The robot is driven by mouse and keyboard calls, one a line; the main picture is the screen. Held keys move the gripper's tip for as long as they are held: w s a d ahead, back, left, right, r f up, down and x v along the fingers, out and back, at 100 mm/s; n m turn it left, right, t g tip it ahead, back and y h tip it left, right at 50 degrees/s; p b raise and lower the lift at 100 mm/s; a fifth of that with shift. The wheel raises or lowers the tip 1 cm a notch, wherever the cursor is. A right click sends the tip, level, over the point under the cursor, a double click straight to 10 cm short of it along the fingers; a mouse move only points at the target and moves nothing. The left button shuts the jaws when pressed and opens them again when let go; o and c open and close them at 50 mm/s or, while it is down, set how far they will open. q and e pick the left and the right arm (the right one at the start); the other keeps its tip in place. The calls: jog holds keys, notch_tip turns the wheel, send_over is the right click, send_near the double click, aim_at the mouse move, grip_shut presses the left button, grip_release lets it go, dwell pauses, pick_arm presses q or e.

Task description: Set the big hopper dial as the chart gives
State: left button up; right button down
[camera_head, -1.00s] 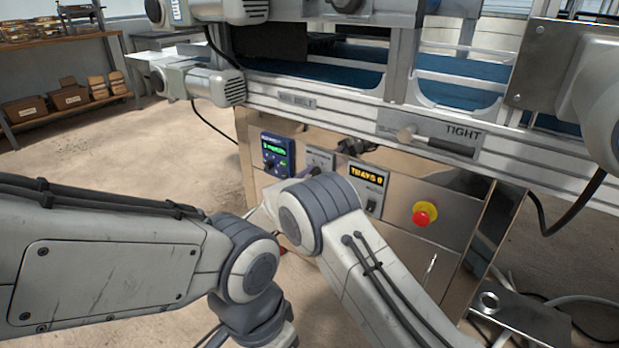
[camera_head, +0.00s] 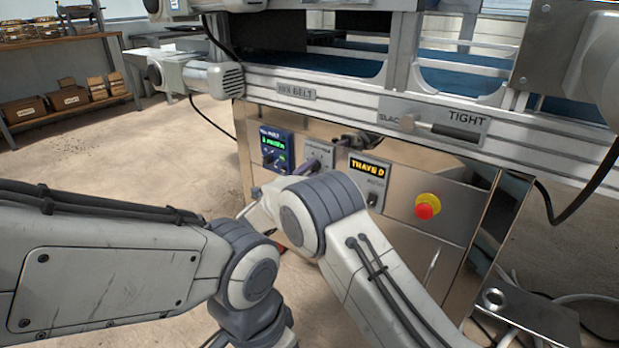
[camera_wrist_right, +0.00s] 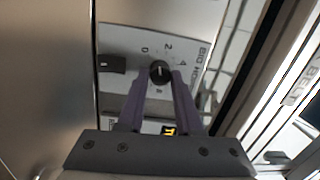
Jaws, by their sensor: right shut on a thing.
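The big hopper dial is a black round knob (camera_wrist_right: 160,71) with a pale mark, on a light plate (camera_wrist_right: 130,42) with printed numbers. In the right wrist view the mark points roughly upward, between the 0 and the 2; its exact setting is hard to read. My right gripper (camera_wrist_right: 158,84) is shut on the knob, one finger on each side. In the head view the right gripper (camera_head: 311,166) reaches the small grey plate (camera_head: 322,150), and its fingers are mostly hidden. My left gripper is out of view. I see no chart.
A blue control unit (camera_head: 275,149) with a green display sits left of the plate. A counter display (camera_head: 368,168) and a red emergency button (camera_head: 427,206) are to its right. The metal belt frame (camera_head: 340,105) runs close above.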

jog(key=shift+s+a+f+m+b, duration=0.15)
jog(key=shift+f+m+b, duration=0.2)
jog(key=shift+m+b, duration=0.55)
jog(key=m+h+b, duration=0.1)
jog(key=m+b, duration=0.5)
jog(key=shift+a+m, duration=0.1)
jog(key=shift+m, duration=0.2)
jog(key=shift+r+m+b, duration=0.15)
jog(key=shift+m+b, duration=1.05)
jog(key=shift+m, duration=0.1)
jog(key=c, duration=0.6)
grip_release()
jog(key=shift+r, duration=0.1)
